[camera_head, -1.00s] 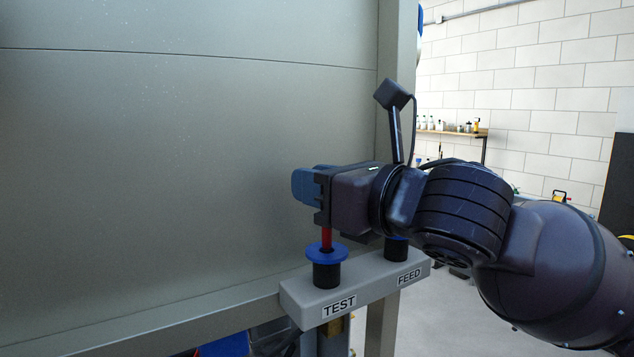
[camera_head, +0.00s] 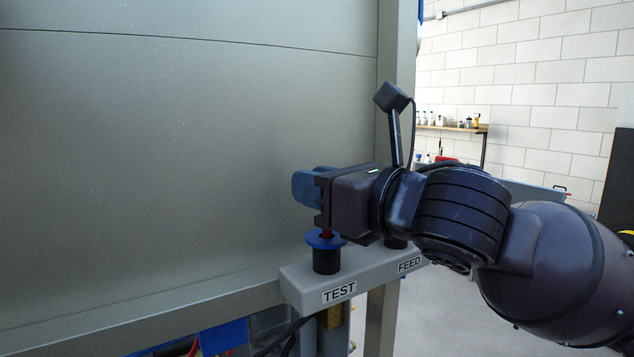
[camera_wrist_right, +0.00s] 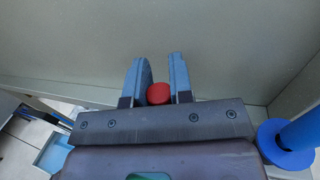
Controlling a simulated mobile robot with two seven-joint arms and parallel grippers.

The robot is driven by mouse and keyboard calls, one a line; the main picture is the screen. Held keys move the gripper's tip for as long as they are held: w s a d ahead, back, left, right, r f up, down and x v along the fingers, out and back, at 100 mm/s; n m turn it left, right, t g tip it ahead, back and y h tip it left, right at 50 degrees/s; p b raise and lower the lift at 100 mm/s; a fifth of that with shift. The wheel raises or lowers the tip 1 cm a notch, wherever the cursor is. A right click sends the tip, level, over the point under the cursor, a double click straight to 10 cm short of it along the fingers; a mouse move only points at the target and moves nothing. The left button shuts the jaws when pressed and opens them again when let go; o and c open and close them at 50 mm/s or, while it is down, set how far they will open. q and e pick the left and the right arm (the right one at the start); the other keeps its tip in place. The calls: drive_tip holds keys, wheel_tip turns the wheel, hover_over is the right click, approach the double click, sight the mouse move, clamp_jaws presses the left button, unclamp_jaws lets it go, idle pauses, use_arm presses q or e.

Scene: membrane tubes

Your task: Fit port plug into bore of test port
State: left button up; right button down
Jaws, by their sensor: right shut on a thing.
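My right gripper (camera_head: 308,187) is shut on the red port plug and sits just above the test port. Only a small red piece of the port plug (camera_head: 326,233) shows below the gripper in the head view. Its red end (camera_wrist_right: 158,94) shows between the two blue fingers in the right wrist view. The test port (camera_head: 326,259) is a black upright cylinder with a blue collar, on a grey block marked TEST. The plug's lower end is at the collar. I cannot tell how deep it is in the bore. My left gripper is not in view.
The feed port (camera_head: 397,243) stands right of the test port, partly hidden by my right gripper. A blue collar with an upright blue tube (camera_wrist_right: 298,134) shows at right in the wrist view. A large grey panel (camera_head: 190,150) rises close behind the gripper.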

drive_tip(key=shift+f+b, duration=0.65)
drive_tip(key=shift+f, duration=0.35)
drive_tip(key=c, duration=0.9)
unclamp_jaws()
drive_tip(key=shift+v, duration=3.85)
